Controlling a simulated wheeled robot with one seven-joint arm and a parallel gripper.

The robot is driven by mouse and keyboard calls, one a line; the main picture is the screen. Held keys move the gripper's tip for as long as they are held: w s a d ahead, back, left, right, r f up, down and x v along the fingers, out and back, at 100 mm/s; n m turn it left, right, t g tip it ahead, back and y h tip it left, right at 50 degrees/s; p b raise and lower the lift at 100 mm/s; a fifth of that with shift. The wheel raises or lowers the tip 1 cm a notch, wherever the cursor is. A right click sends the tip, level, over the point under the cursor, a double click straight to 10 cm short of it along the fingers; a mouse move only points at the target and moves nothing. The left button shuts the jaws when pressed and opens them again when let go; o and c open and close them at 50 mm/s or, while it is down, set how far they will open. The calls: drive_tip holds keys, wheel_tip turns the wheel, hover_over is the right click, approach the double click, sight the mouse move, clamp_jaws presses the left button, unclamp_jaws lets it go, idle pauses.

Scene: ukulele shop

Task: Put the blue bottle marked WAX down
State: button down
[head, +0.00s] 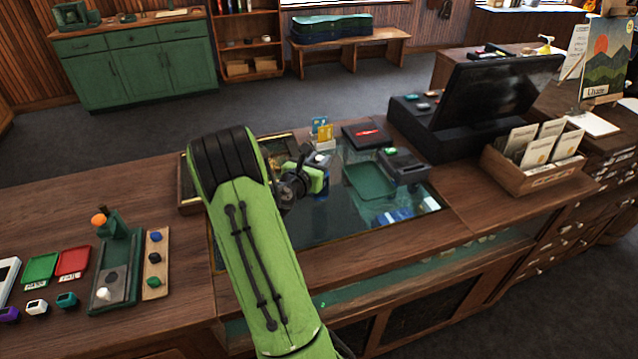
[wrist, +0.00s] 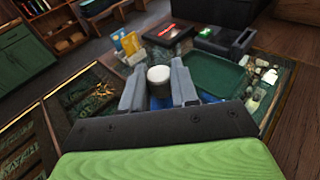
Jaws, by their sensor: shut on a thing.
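My gripper (wrist: 158,88) is shut on the blue bottle, whose pale round cap (wrist: 159,74) stands up between the two grey fingers in the wrist view. Blue shows below the cap, between and beside the fingers. In the head view, my gripper (head: 318,178) is over the glass-topped part of the counter, with a bit of the blue bottle (head: 319,187) showing beside it. The WAX marking is not readable. The bottle's base is hidden, so I cannot tell whether it touches the glass.
A green tray (head: 370,181) lies right of my gripper. Blue and yellow packets (head: 323,132) stand behind it. A card terminal (head: 404,165), a black tray (head: 366,134) and a monitor (head: 497,92) are to the right. Bare wood counter (head: 150,195) lies left.

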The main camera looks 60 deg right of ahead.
drive_tip(key=shift+f+b, duration=0.5)
drive_tip(key=shift+f, duration=1.3)
drive_tip(key=c, duration=0.9)
unclamp_jaws()
drive_tip(key=shift+o, duration=0.2)
